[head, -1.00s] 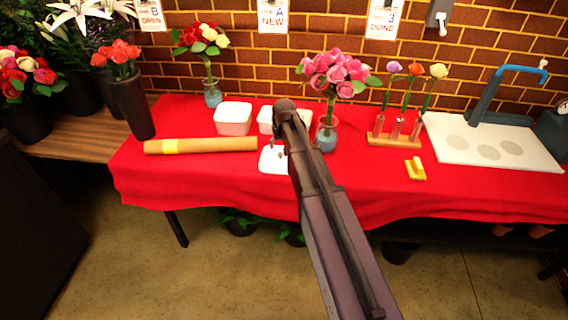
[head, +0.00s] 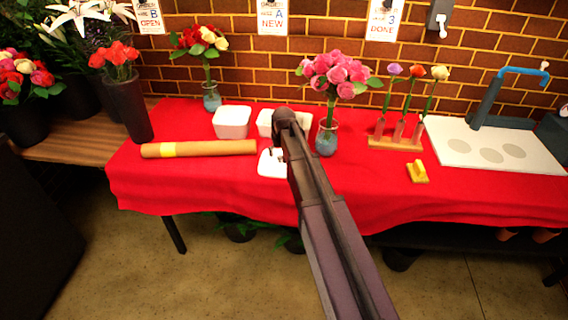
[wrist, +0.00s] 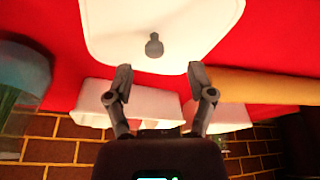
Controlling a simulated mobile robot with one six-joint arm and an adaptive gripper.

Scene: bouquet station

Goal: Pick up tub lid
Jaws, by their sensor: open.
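The tub lid (head: 266,168) is a white flat square with rounded corners, lying on the red cloth in the head view, partly hidden by my arm. In the wrist view the lid (wrist: 195,28) fills the top middle, with a small dark knob (wrist: 154,45) on it. My gripper (wrist: 158,78) is open and empty. Its two fingertips are spread to either side of the knob's line, just short of the knob in the picture. In the head view my gripper (head: 272,152) is over the lid, its fingers small and partly hidden.
White tubs stand behind the lid, one (head: 232,123) clear and another (head: 264,122) partly behind my arm. A brown paper roll (head: 205,149) lies left. A vase of pink flowers (head: 327,138) stands close on the right. A yellow item (head: 417,172) lies farther right on the cloth.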

